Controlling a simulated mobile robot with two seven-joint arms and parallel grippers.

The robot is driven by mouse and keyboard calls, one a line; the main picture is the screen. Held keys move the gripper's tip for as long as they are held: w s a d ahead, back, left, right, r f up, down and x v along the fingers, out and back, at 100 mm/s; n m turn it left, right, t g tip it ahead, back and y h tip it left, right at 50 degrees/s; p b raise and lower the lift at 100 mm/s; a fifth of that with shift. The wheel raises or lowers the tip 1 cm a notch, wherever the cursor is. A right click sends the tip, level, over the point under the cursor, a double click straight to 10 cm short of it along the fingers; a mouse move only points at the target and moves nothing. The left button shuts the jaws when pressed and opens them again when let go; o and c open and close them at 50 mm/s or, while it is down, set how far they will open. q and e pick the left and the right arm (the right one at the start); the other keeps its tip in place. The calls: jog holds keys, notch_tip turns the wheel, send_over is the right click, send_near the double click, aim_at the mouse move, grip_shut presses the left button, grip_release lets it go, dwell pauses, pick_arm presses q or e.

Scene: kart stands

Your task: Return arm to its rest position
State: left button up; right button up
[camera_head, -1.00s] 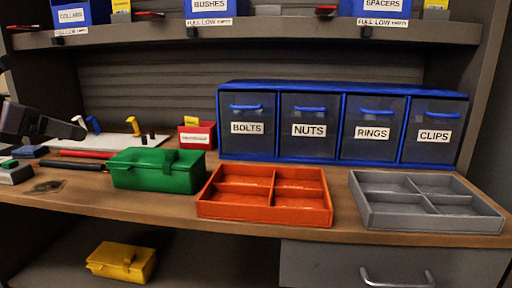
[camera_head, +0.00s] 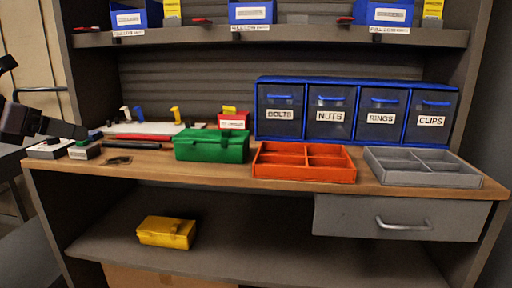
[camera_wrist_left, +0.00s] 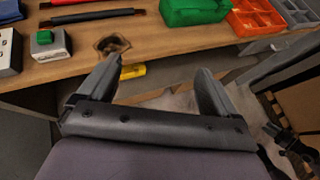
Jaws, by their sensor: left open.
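My left gripper (camera_head: 62,130) shows at the left edge in the head view, in front of the bench's left end. In the left wrist view its two fingers (camera_wrist_left: 160,85) stand apart with nothing between them. It is in front of the front edge of the wooden bench top (camera_head: 215,173) and touches nothing that I can see. My right gripper does not show clearly in any view; a dark gripper-like part (camera_wrist_left: 290,145) shows at the right edge of the left wrist view, but I cannot tell its state.
On the bench are a green box (camera_head: 212,147), an orange tray (camera_head: 304,162), a grey tray (camera_head: 422,167) and a blue drawer unit (camera_head: 355,112). Small button boxes (camera_head: 84,150) lie at the left end. A yellow box (camera_head: 166,232) lies on the lower shelf.

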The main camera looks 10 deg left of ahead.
pick_arm(q)
jog(key=w+d+f+n+t+h, duration=0.15)
jog(key=d+f+n+h, duration=0.35)
jog(key=d+f, duration=0.6)
jog(key=w+d+f+n+t+h, duration=0.15)
jog(key=d+f+n+h, duration=0.3)
jog(key=d+f, duration=0.65)
jog(key=s+d+f+n+g+y, duration=0.1)
jog(key=s+d+f+n+y, duration=0.25)
jog(key=s+f+n, duration=0.4)
jog(key=s+d+f+n+g+y, duration=0.25)
jog(key=s+f+n+y, duration=0.2)
jog(key=f+n, duration=0.55)
jog(key=s+d+f+n+g+y, duration=0.1)
jog(key=s+d+f+n+y, duration=0.25)
jog(key=s+f+n, duration=0.55)
notch_tip(320, 180, up, 16)
jog(key=a+n+p, duration=0.1)
jog(key=p, duration=1.8)
jog(key=shift+a+r+p, duration=0.2)
jog(key=shift+a+p, duration=0.05)
jog(key=shift+p, duration=0.1)
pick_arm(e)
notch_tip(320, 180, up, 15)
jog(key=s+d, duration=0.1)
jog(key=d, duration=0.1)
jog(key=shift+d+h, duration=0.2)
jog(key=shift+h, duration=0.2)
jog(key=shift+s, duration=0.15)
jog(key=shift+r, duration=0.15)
